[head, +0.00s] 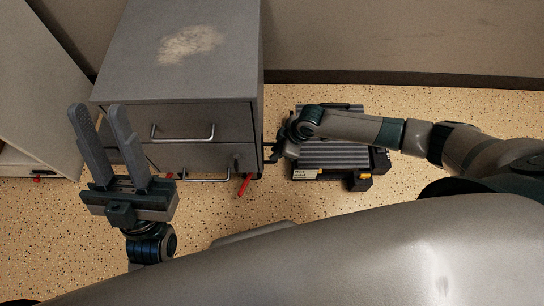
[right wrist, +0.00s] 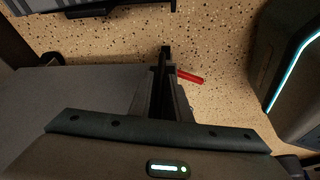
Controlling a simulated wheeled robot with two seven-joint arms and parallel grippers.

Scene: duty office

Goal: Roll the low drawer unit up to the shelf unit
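The low drawer unit (head: 185,85) is a grey cabinet with a scuffed pale patch on top. It stands on the floor at centre left of the head view, with bar handles on its front. Red levers (head: 244,186) show near its base. My left gripper (head: 97,120) is open and empty, its fingers up in front of the unit's left front corner. My right gripper (head: 277,150) is low beside the unit's right side. In the right wrist view its fingers (right wrist: 167,75) look closed together alongside a grey surface, with a red lever just beyond. I cannot clearly identify the shelf unit.
A pale grey cabinet or panel (head: 32,90) stands at the left, with a small red part at its base. A dark ribbed device (head: 345,155) lies on the floor right of the drawer unit. The wall and dark skirting (head: 420,80) run behind. Speckled floor lies between.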

